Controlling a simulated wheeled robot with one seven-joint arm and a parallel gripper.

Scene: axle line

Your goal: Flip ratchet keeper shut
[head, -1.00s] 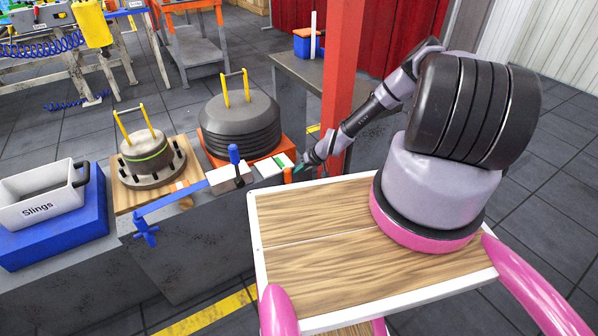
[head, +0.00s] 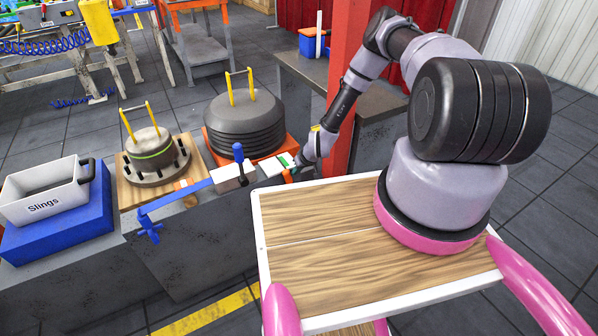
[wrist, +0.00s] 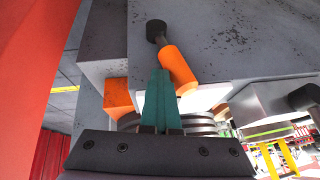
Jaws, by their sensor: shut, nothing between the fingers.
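An orange piece (head: 287,176), which looks like the ratchet keeper, sits low beside the white block with the green patch (head: 285,161). In the wrist view an orange cylinder (wrist: 177,66) with a dark knob (wrist: 156,30) at its upper end stands out beyond my fingertips. My gripper (head: 296,169) is at the right end of the white block, close to the orange piece. In the wrist view its teal fingers (wrist: 160,74) are together with nothing between them, beside the left edge of the orange cylinder. Whether they touch it I cannot tell.
A blue bar (head: 176,199) with a blue star knob runs left from the white blocks. A dark stacked drum (head: 243,125) and a smaller hub (head: 152,150) stand behind. A red post (head: 345,100) rises close to my arm. A white Slings bin (head: 45,192) sits left.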

